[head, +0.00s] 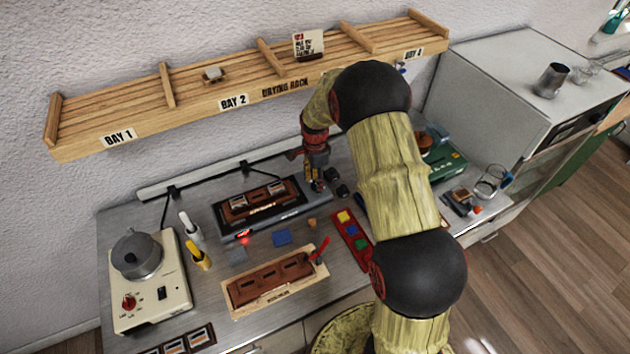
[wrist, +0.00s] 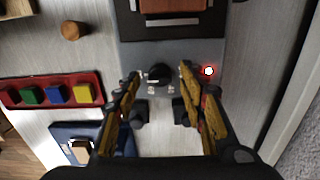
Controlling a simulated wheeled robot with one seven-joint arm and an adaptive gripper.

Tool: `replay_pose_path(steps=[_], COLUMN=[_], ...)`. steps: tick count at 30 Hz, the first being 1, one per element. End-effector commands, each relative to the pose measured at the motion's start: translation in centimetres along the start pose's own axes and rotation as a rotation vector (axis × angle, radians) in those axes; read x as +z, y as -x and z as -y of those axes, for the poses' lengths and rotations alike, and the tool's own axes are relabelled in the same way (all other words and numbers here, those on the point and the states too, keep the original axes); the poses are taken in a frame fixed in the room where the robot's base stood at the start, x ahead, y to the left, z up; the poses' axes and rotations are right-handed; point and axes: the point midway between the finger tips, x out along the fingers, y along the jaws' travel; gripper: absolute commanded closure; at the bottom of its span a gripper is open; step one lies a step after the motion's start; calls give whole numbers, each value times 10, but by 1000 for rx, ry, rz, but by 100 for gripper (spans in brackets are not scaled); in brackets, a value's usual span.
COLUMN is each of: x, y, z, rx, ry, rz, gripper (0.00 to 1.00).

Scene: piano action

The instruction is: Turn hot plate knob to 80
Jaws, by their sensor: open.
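The hot plate (head: 262,229) is a low dark slab at the back of the bench, with a brown block on top. Its grey control panel shows in the wrist view (wrist: 140,53), with a black knob (wrist: 158,74), small white marks and a lit red lamp (wrist: 208,71). The numbers and knob setting are too small to read. My gripper (head: 317,188) is over the right end of the hot plate. In the wrist view its open fingers (wrist: 160,88) flank the knob, with gaps on both sides. In the head view my gripper hides the knob.
A beige heater (head: 180,290) with a grey pot and red knob stands left. A red tray (head: 350,240) of coloured blocks and a wooden cylinder (head: 311,223) lie in front of my gripper. The drying rack (head: 110,120) overhangs behind. Small dark objects (head: 343,191) sit to the right.

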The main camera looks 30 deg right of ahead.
Motion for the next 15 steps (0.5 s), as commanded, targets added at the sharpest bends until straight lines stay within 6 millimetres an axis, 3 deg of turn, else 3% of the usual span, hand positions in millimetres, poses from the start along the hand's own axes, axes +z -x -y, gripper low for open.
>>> replay_pose_path(steps=[5,15], x=[0,0], y=[23,90], z=[2,1], rx=[-5,-4], ry=[0,0], rz=[-1,-1], gripper=[59,59])
